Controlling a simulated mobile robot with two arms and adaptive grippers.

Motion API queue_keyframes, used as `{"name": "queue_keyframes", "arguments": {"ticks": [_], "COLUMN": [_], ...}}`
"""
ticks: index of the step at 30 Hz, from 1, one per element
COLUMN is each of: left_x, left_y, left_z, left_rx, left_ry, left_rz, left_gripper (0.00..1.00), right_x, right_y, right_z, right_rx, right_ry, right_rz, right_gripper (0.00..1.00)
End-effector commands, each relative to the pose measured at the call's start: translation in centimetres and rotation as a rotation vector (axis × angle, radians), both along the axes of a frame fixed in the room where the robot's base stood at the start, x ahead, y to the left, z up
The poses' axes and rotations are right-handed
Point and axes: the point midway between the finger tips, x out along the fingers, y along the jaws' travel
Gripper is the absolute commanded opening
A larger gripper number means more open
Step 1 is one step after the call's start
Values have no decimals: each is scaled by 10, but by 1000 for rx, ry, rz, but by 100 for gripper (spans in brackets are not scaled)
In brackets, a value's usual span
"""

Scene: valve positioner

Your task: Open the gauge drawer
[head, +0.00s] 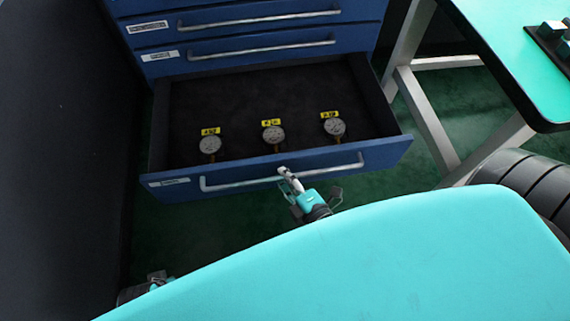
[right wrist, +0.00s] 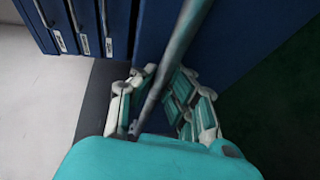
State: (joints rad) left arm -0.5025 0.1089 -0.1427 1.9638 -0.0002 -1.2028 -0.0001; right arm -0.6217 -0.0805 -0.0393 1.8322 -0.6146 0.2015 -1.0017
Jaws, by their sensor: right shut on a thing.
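The gauge drawer (head: 170,187) is a blue drawer, low in the cabinet, pulled well out so that its dark inside shows. Three round gauges with yellow tags stand in it: a left one (head: 210,145), a middle one (head: 273,136) and a right one (head: 335,127). My right gripper (head: 288,176) is shut on the drawer's long bar handle (head: 235,184), near its middle. In the right wrist view the handle (right wrist: 180,50) runs between the fingers (right wrist: 158,90). My left gripper (head: 155,284) shows only partly at the lower left, away from the drawer; its fingers are unclear.
The closed drawers (head: 240,48) of the blue cabinet are above the open one. A table with a turquoise top (head: 505,45) and pale legs stands at the right. A dark surface fills the left side. Green floor (head: 450,95) shows between the cabinet and the table.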

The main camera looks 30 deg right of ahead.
Motion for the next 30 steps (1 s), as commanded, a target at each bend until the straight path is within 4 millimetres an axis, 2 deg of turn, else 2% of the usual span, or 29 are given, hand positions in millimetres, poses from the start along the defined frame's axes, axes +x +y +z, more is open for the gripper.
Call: {"name": "queue_keyframes", "arguments": {"ticks": [4, 6, 12, 22, 26, 30], "left_x": [0, 0, 0, 1, 1, 0], "left_y": [0, 0, 0, 1, 0, 0], "left_z": [0, 0, 0, 1, 1, 1], "left_rx": [0, 0, -1, 0, 0, 0], "left_ry": [0, 0, 0, -2, -1, -1], "left_rz": [0, 0, 0, 2, 1, 1], "left_gripper": [0, 0, 0, 0, 0, 0], "right_x": [1, 1, 1, -5, -24, -54], "right_y": [0, 0, 0, -1, -3, -7], "right_z": [2, 2, 1, 1, 3, 9], "right_rx": [4, 4, 2, 1, 0, 0], "right_ry": [-4, -3, -2, 1, 3, 5], "right_rz": [-1, -1, -1, 0, -1, -2], "right_gripper": [0, 13, 36, 36, 36, 36]}}
